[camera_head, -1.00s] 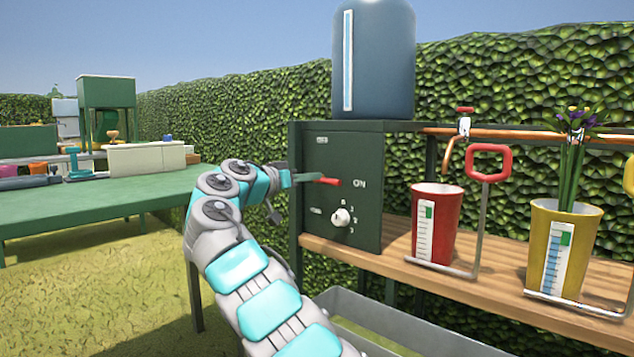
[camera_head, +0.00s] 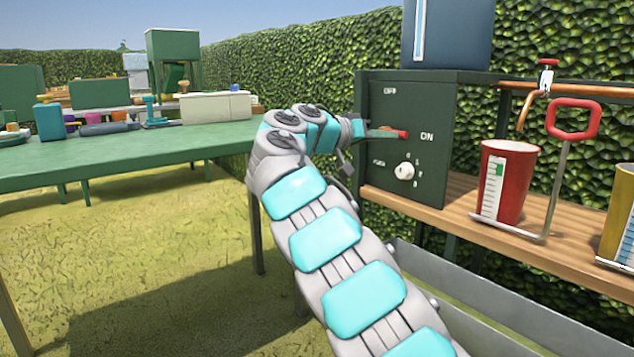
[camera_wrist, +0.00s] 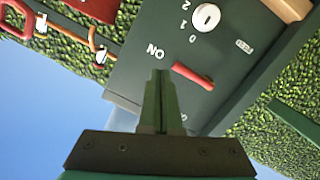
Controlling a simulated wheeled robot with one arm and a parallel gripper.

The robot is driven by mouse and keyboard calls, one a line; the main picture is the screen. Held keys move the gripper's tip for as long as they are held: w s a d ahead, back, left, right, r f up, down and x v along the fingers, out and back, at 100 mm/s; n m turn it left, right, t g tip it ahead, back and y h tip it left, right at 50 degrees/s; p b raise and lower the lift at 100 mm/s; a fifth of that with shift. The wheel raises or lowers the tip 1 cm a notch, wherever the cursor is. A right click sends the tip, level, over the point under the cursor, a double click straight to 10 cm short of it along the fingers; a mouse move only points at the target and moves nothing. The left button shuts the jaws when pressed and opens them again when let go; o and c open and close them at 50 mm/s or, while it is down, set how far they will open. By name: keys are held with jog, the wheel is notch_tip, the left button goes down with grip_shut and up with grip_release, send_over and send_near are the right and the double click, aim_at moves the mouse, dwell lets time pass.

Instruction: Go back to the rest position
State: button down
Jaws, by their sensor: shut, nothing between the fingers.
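My gripper (camera_wrist: 160,80) is shut and empty in the wrist view, its tips close to the red lever (camera_wrist: 193,75) on the dark green control box; I cannot tell whether they touch. In the head view my gripper (camera_head: 385,133) is at the box's left front, beside the red lever (camera_head: 402,134). The control box (camera_head: 430,185) carries the words OFF and ON and a white knob (camera_head: 404,171) below the lever. My arm reaches up from the bottom of the head view.
A red cup (camera_head: 510,185) stands under a copper tap (camera_head: 535,105) on the wooden shelf (camera_head: 560,235), with a red-handled frame (camera_head: 573,118) around it. A yellow cup (camera_head: 620,225) is at the right edge. A green table (camera_head: 110,155) stands left. Open grass lies between.

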jog(key=s+d+f+n+g, duration=0.1)
jog(key=s+d+f+g, duration=0.25)
jog(key=s+d, duration=0.35)
jog(key=s+d+f+n+g+y, duration=0.15)
jog(key=s+f+y, duration=0.25)
jog(key=s+f, duration=0.55)
jog(key=s+d+f+n+g+y, duration=0.1)
jog(key=s+d+f+g+y, duration=0.15)
jog(key=s+f, duration=0.75)
jog(key=s+a+f+n+g+y, duration=0.1)
jog(key=s+a+f+y, duration=0.3)
jog(key=s, duration=0.5)
jog(key=s+a+f+n+g+y, duration=0.1)
jog(key=s+a+f, duration=0.45)
jog(key=s, duration=0.35)
jog(key=s+a+f+n+g+y, duration=0.1)
jog(key=s+a+f+n+y, duration=0.25)
jog(key=s, duration=0.55)
notch_tip(320, 180, up, 14)
jog(key=m+p, duration=0.1)
jog(key=p, duration=1.4)
jog(key=shift+s+a+f+m+h, duration=0.2)
jog(key=shift+a+m+h, duration=0.2)
jog(key=shift+a, duration=0.05)
